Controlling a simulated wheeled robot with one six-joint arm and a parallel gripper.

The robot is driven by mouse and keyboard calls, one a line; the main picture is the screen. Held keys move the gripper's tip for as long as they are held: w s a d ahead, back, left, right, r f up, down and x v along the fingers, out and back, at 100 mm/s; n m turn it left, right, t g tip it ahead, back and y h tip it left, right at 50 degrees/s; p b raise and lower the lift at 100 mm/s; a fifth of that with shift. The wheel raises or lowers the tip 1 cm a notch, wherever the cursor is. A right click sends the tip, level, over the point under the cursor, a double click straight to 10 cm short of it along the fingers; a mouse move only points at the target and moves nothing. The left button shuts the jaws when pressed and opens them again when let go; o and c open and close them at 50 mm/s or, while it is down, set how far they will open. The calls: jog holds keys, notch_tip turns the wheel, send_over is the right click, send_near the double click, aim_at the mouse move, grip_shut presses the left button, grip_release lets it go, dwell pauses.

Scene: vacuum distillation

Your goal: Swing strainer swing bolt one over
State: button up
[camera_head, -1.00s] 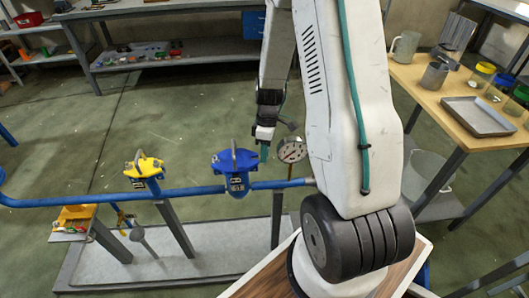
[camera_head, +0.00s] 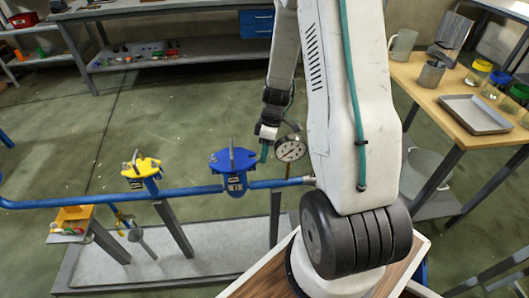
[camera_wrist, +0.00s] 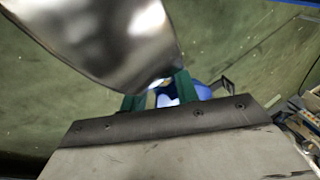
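A blue-lidded fitting (camera_head: 233,180) with a label and an upright grey bar on its lid sits in the blue pipe. A similar yellow-lidded fitting (camera_head: 140,170) stands to its left. I cannot tell the single swing bolts apart at this size. My gripper (camera_head: 264,153) hangs just right of the blue lid, beside the gauge, apparently without touching either. In the wrist view its two teal fingers (camera_wrist: 157,98) stand apart, with a blue shape (camera_wrist: 196,92) beyond them. A shiny metal piece (camera_wrist: 110,40) close to the wrist camera covers the upper left.
A round dial gauge (camera_head: 291,149) stands on the pipe right of my gripper. The blue pipe (camera_head: 80,200) runs left over a grey plinth (camera_head: 110,270). A wooden table (camera_head: 450,105) with a metal tray (camera_head: 475,114) and jars is at right. Floor behind the pipe is clear.

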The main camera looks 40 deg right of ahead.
jog(key=v, duration=0.7)
jog(key=shift+r, duration=0.3)
jog(key=shift+d, duration=0.15)
jog(key=shift+w, duration=0.1)
jog(key=c, duration=0.5)
jog(key=w+a+r+n, duration=0.1)
jog(key=a+r, duration=0.1)
jog(key=w+a+r+n+h, duration=0.1)
jog(key=w+a+r, duration=0.1)
jog(key=shift+w+a, duration=0.1)
jog(key=shift+w, duration=0.25)
grip_shut()
notch_tip(320, 180, down, 9)
jog(key=s+n+h, duration=0.1)
jog(key=s, duration=0.2)
jog(key=shift+d+h, duration=0.35)
jog(key=shift+h, duration=0.05)
